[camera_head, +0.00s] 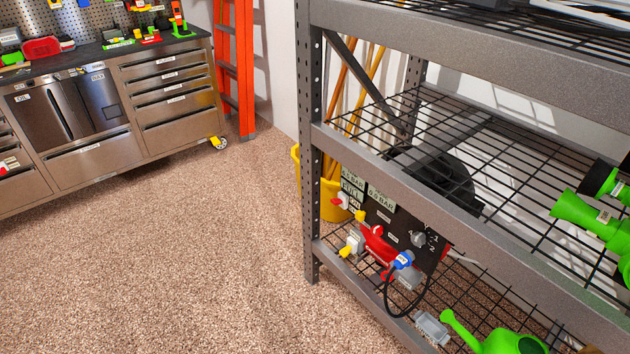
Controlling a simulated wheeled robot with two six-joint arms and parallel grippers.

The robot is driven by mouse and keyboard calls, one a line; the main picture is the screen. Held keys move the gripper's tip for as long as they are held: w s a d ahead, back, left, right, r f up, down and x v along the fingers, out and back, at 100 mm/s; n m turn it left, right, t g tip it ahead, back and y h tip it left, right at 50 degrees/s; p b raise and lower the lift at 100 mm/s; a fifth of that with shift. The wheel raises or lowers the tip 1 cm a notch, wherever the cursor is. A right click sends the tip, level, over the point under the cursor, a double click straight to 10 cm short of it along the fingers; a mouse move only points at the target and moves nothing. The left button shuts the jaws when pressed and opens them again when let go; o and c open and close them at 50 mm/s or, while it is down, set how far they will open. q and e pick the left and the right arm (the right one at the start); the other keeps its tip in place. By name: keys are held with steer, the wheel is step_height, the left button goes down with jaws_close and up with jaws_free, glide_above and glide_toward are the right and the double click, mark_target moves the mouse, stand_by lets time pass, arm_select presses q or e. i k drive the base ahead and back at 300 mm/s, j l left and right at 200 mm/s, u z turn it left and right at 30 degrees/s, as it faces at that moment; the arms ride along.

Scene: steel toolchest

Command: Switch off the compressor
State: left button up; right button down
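A black control panel (402,220), which looks like the compressor's, stands on the lower shelf of the grey steel rack near its left post. It carries pale labels at its top left, one reading "FULL", a grey knob (418,238), a red part (378,245), and a blue fitting (402,260) with a black cable looping down. A white switch-like block (354,241) with a yellow tip sits at its left edge. I cannot tell which part is the power switch or how it is set. The shelf beam above hides part of the panel's top. Neither gripper is in view.
The rack's middle shelf beam (440,215) runs above the panel. A green watering can (500,342) stands on the lower shelf; a green tool (590,215) is at right. A yellow bucket (335,205) is behind the left post. Open floor (190,260) lies left, before the steel toolchest (95,160).

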mark_target(336, 202)
steer(key=i+j, duration=0.45)
steer(key=i+j+z, duration=0.15)
steer(key=i+j, duration=0.35)
steer(key=j, duration=0.15)
steer(key=i+j, duration=0.45)
steer(key=j+z, duration=0.05)
steer(key=j, duration=0.05)
